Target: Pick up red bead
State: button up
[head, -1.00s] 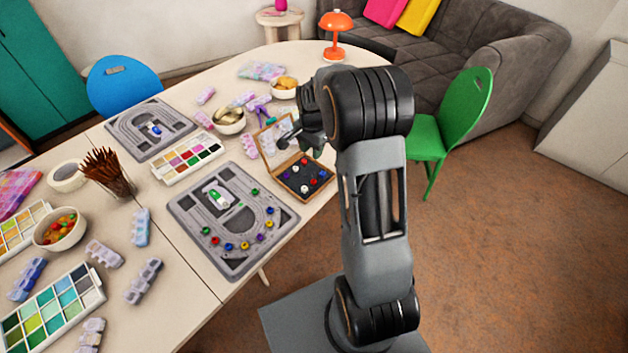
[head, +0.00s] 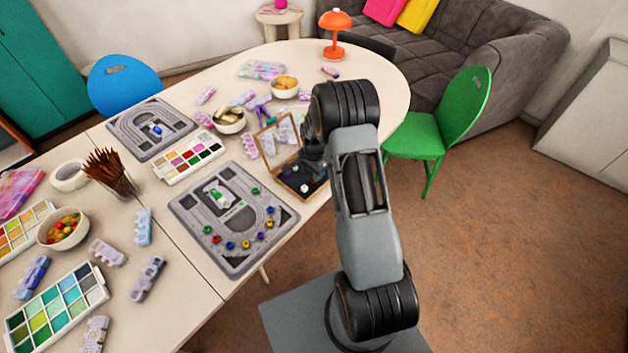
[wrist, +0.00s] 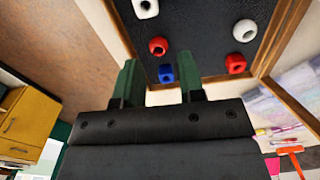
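Two red beads lie on the dark lining of the wooden box, one near the middle (wrist: 158,46) and one farther right (wrist: 235,64) in the wrist view. A blue bead (wrist: 166,73) lies near the middle red one, in the gap seen between my fingertips. My gripper (wrist: 160,78) is open, its two green fingers apart with nothing held. The middle red bead shows just beyond the fingertips. In the head view my arm covers part of the open box (head: 283,182), and the fingers cannot be made out clearly.
White beads (wrist: 145,8) (wrist: 244,30) also lie in the box. Its raised lid (head: 268,143) stands on the far side. A grey bead board (head: 185,207) with several coloured beads is left of the box. A bowl (head: 230,124) stands behind.

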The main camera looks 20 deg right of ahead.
jog(key=shift+f, duration=1.75)
jog(key=c, duration=0.7)
jog(key=shift+o, duration=0.2)
jog(key=shift+r, duration=0.15)
